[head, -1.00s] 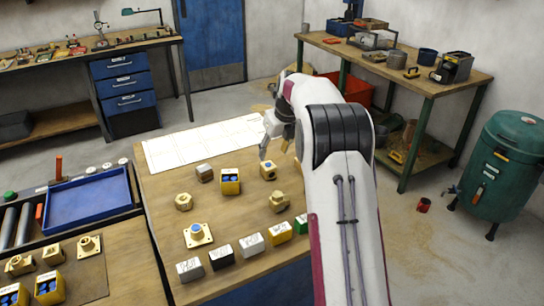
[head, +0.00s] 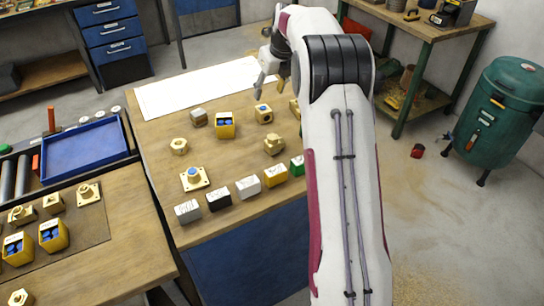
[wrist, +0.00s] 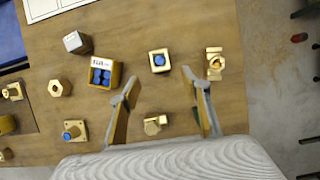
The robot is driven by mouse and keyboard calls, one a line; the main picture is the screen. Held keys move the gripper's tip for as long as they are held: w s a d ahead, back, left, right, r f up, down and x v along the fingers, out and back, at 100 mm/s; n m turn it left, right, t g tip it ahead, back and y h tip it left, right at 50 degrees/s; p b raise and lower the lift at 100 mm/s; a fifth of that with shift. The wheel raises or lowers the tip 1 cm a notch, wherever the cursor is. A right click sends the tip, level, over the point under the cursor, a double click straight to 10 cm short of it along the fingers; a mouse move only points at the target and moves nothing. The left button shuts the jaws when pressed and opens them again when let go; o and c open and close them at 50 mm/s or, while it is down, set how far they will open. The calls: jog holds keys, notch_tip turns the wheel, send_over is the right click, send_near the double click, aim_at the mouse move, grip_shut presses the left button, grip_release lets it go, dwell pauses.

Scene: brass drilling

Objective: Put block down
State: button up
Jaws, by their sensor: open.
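My gripper (head: 270,78) is open over the wooden workbench, and its two jaws (wrist: 160,84) are spread with nothing held. A small brass block with a blue-lined hole (head: 263,113) rests on the bench. In the wrist view this brass block (wrist: 160,61) lies just beyond the fingertips, near the middle of the gap. A brass fitting (head: 274,144) appears between the jaws in the wrist view (wrist: 154,124), on the bench below. A grey block (head: 198,117) lies farther left, beside a yellow box with blue pieces (head: 225,125). Which block the task means cannot be told.
Labelled grey (head: 187,211), black (head: 218,198), white (head: 248,187), yellow (head: 274,176) and green (head: 297,166) blocks line the front edge. A brass nut (head: 179,146) and flange (head: 194,179) stand left. White paper (head: 195,90) covers the back. A blue tray (head: 85,150) sits left.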

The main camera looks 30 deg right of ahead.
jog(key=s+a+r+n, duration=0.7)
jog(key=s+a+n, duration=0.1)
jog(key=s+n, duration=0.15)
jog(key=s+a+r+n, duration=0.7)
jog(key=s+a+n, duration=0.15)
jog(key=s, duration=0.25)
jog(key=s+a+f+n, duration=0.2)
jog(key=s+n, duration=0.4)
jog(key=s, duration=0.2)
jog(key=s+a+f+n, duration=0.1)
jog(key=s+a+n, duration=0.2)
jog(key=s+n, duration=0.3)
jog(key=s+a+f+n+t, duration=0.1)
jog(key=s+a+f+n, duration=0.1)
jog(key=s+n, duration=0.4)
jog(key=s, duration=0.4)
jog(key=shift+s+a+f, duration=0.25)
jog(key=shift+s+f, duration=0.05)
